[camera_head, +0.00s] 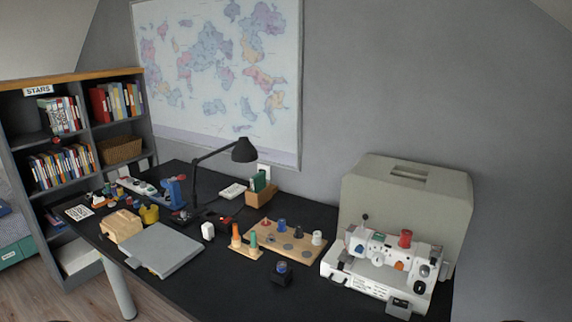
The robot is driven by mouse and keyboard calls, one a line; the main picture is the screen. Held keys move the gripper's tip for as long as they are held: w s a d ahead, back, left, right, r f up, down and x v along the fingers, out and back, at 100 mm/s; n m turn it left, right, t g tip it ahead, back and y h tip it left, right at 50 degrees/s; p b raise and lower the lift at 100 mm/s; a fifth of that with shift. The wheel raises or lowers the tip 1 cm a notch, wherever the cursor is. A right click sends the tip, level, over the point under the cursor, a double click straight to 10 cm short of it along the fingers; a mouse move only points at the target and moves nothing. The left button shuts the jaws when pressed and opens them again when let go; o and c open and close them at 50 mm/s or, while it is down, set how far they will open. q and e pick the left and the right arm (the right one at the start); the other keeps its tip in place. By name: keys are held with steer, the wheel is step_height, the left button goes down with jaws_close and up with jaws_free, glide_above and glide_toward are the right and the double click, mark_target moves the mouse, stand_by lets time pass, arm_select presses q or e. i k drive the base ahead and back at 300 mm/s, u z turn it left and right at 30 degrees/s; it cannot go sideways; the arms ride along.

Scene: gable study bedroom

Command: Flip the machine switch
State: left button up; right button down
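A white sewing-type machine (350,284) stands at the right end of the black desk. It has a red spool (405,239) on top, a small lever with a dark knob (364,217) at its upper left, and dark round parts on its right end. A small grey box (399,308) sits at its front right. Which of these parts is the switch, and how it is set, is too small to tell. Neither of my grippers is clearly in view; only slivers of dark shapes show at the bottom edge.
A large beige case (400,195) stands close behind the machine. A wooden spool board (272,252) and a small dark holder (281,276) lie left of it. A grey closed laptop-like slab (163,250), desk lamp (243,151) and clutter fill the left. Bare desk shows at front middle.

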mark_target(404, 303)
steer(key=z, duration=1)
steer(key=k, duration=0.55)
steer(key=u, duration=0.5)
